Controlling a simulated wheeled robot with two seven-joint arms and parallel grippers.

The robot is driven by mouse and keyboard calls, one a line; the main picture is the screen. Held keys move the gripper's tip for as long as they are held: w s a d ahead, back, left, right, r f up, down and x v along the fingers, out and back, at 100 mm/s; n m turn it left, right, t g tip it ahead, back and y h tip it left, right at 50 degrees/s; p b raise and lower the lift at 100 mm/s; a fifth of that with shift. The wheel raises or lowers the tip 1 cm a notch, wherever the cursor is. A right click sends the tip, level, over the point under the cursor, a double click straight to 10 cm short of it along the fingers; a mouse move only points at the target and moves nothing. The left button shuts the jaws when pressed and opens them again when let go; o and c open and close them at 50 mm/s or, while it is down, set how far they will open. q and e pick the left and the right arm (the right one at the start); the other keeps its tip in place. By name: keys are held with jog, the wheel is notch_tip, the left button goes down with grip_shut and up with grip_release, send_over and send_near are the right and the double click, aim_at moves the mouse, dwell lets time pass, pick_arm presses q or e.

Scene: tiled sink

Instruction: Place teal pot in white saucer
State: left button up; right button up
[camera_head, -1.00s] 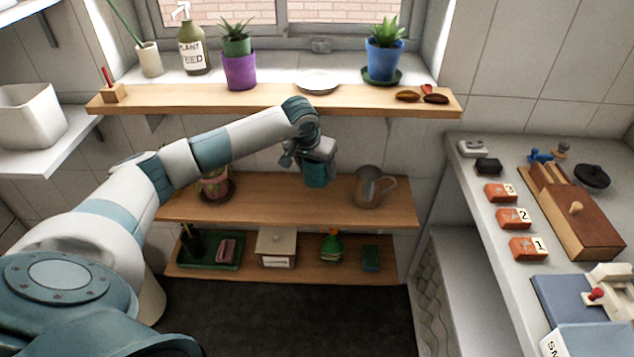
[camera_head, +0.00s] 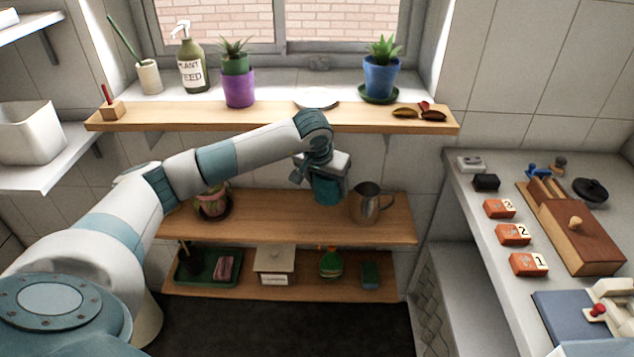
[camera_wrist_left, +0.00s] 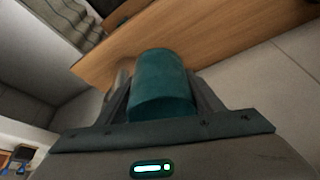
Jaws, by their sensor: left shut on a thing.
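The teal pot (camera_head: 327,193) is at the middle wooden shelf, left of the metal pitcher. My left gripper (camera_head: 325,181) is shut on it, and its fingers sit on both sides of the pot (camera_wrist_left: 162,85) in the left wrist view. I cannot tell whether the pot touches the shelf. The white saucer (camera_head: 317,98) lies on the upper wooden shelf below the window, above and behind my left wrist, and looks empty. My right gripper is not in view.
The upper shelf (camera_head: 270,116) overhangs behind my left forearm. A metal pitcher (camera_head: 367,203) stands close right of the pot. A purple pot (camera_head: 239,88) and a blue pot (camera_head: 381,77) flank the saucer. A potted plant (camera_head: 213,203) stands left on the middle shelf.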

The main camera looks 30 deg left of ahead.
pick_arm(q)
jog(key=s+d+r, duration=0.4)
jog(key=s+d, duration=0.2)
jog(key=d, duration=0.2)
jog(key=s+d+r+m, duration=0.1)
jog(key=s+d+r, duration=0.4)
jog(key=d, duration=0.4)
jog(key=shift+s+r+m+h, duration=0.15)
jog(key=shift+s+m+h, duration=0.15)
jog(key=shift+s, duration=0.4)
